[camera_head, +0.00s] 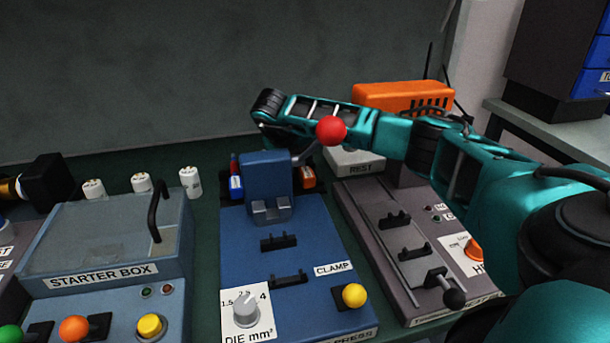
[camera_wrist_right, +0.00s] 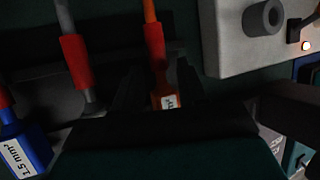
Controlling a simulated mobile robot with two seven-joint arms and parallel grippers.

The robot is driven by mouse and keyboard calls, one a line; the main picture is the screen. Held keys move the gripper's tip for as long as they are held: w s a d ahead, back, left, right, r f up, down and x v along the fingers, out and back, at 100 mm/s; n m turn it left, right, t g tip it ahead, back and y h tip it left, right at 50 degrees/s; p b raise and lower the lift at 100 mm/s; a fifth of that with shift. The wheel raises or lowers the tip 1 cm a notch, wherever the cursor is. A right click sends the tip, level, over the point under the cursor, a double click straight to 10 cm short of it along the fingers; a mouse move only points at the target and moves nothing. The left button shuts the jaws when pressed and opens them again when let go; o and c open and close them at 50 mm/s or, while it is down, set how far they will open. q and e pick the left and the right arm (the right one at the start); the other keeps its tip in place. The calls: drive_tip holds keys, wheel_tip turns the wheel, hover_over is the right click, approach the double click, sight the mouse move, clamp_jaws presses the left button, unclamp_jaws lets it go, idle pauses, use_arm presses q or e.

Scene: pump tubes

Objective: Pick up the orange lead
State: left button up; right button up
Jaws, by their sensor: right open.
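In the right wrist view the orange lead (camera_wrist_right: 156,45) runs down from the top edge, with a red collar and an orange labelled end. My right gripper (camera_wrist_right: 158,92) is open, its dark fingers on either side of the lead's lower part; I cannot tell whether they touch it. In the head view my right arm reaches across from the right, and the right gripper (camera_head: 268,108) is behind the blue press. An orange labelled block (camera_head: 308,178) shows partly behind the press. My left gripper is not in view.
The blue press (camera_head: 268,180) with a red lever knob (camera_head: 331,131) stands close to my right arm. In the wrist view a grey lead (camera_wrist_right: 76,60) and a blue 1.5 mm² lead (camera_wrist_right: 22,148) are to the left. A starter box (camera_head: 100,240) stands left of the press.

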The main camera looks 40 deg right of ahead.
drive_tip(key=shift+w+d+f, duration=0.1)
drive_tip(key=shift+d+f, duration=0.05)
drive_tip(key=shift+f, duration=0.15)
clamp_jaws()
